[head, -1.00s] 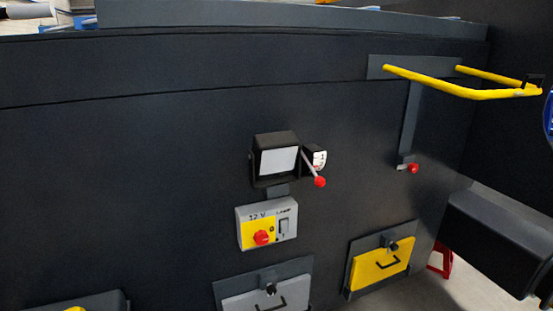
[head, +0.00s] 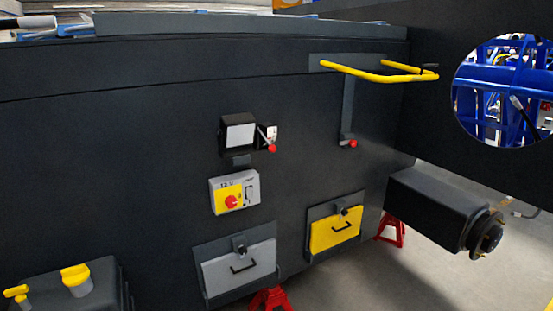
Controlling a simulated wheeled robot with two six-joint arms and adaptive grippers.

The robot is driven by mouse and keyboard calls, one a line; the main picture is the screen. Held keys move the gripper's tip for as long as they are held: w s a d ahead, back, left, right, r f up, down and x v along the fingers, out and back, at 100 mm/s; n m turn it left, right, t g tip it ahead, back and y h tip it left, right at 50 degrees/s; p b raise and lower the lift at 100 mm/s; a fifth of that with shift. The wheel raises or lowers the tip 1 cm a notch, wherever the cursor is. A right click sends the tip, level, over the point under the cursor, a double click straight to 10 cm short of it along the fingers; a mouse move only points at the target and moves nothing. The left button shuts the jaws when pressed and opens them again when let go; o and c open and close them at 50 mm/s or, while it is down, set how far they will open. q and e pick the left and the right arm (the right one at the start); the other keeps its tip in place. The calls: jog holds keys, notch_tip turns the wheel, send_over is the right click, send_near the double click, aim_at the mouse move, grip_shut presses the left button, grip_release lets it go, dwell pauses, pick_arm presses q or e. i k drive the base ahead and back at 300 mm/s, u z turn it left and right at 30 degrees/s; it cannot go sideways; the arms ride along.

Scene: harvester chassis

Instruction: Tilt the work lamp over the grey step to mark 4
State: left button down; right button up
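The work lamp (head: 238,134) is a black box with a pale square face, mounted on the dark chassis wall. A lever with a red knob (head: 272,149) sticks out at its right side, in front of a small white scale (head: 272,132). The scale's marks are too small to read. Below the lamp are a grey and yellow 12 V switch box (head: 234,192) with a red knob, and then the grey step (head: 239,266) with a black handle and a latch. Neither of my grippers is in view.
A yellow step (head: 335,229) is right of the grey one. A yellow rail (head: 380,72) juts out at upper right, with a red-knobbed lever (head: 353,143) below. A black axle (head: 440,215) sticks out at right. A dark box with yellow caps (head: 75,285) is at lower left.

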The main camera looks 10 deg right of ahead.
aim_at(238, 129)
jog(key=u, duration=0.2)
jog(key=i, duration=1.05)
jog(key=z, duration=0.2)
